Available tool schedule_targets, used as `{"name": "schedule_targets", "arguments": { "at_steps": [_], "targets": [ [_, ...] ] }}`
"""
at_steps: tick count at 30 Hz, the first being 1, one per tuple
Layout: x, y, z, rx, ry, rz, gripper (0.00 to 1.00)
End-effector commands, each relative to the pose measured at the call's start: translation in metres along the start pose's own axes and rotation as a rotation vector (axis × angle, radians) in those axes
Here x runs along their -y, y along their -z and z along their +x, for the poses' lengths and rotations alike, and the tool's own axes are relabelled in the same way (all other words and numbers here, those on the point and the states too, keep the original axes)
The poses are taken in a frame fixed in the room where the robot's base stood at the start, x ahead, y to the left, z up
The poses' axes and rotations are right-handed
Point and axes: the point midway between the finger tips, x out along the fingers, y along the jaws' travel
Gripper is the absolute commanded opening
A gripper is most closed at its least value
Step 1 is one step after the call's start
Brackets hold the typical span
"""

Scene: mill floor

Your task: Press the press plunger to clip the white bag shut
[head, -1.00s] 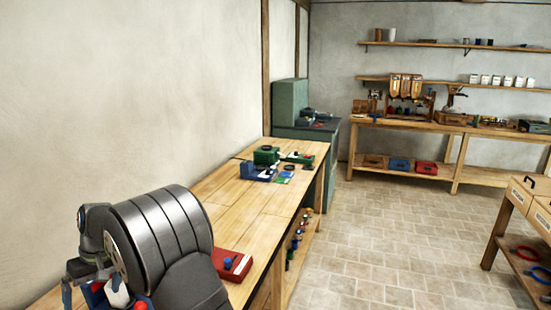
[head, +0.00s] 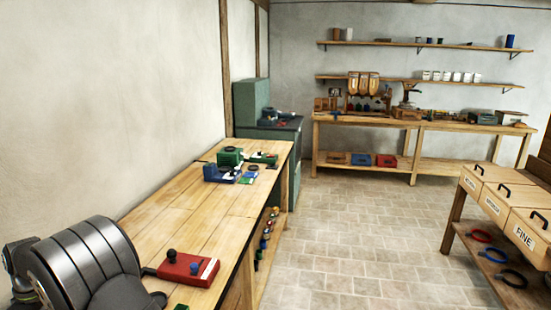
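No white bag can be made out in the head view now. I cannot tell for certain which device is the press. A red box (head: 188,269) with an upright black knob (head: 171,254) and a small blue part on top sits on the near part of the wooden bench, just right of my arm. Farther along the bench stand a blue device (head: 221,174) and a green device (head: 230,156). My arm's dark, ribbed link fills the lower left corner. My gripper is out of the picture.
The wooden bench (head: 189,206) runs along the left wall, clear in its middle. A green cabinet (head: 251,101) stands beyond it. A back bench holds dispensers (head: 363,84). The tiled floor between is free.

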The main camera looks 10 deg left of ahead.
Motion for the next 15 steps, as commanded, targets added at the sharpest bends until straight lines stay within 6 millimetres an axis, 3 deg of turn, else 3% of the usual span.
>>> {"name": "schedule_targets", "arguments": {
  "at_steps": [2, 13, 15],
  "targets": [
    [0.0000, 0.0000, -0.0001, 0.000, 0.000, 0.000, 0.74],
    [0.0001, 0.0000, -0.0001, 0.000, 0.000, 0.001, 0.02],
    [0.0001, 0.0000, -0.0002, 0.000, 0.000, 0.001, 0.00]
  ]
}}
